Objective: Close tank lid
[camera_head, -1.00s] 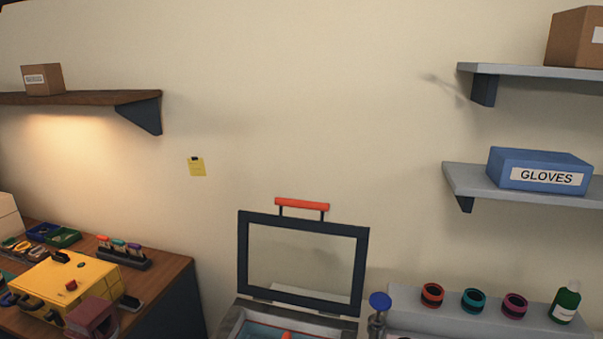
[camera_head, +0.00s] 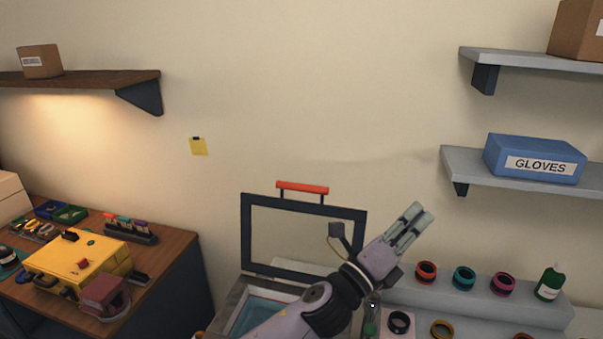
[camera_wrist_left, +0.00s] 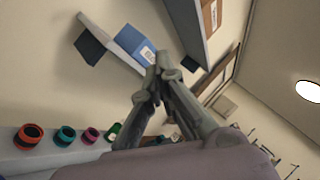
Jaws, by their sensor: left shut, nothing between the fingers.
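The tank (camera_head: 236,310) stands low in the middle of the head view, with pale blue inside. Its lid (camera_head: 247,235), a dark frame around a clear pane, stands open and upright against the wall. A red handle bar (camera_head: 303,188) sits on the lid's top edge. My left gripper (camera_head: 419,215) is shut and empty, in front and to the right of the lid, its fingers pointing up and right. My arm hides the lid's lower right part and part of the tank. In the left wrist view the shut fingers (camera_wrist_left: 160,62) show against the wall and shelves.
Coloured rings (camera_head: 464,278) and a green bottle (camera_head: 549,283) stand on a grey ledge at right. Shelves above hold a blue gloves box (camera_head: 535,158). A wooden bench (camera_head: 178,250) with a yellow case (camera_head: 78,265) is at left. The wall above the lid is clear.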

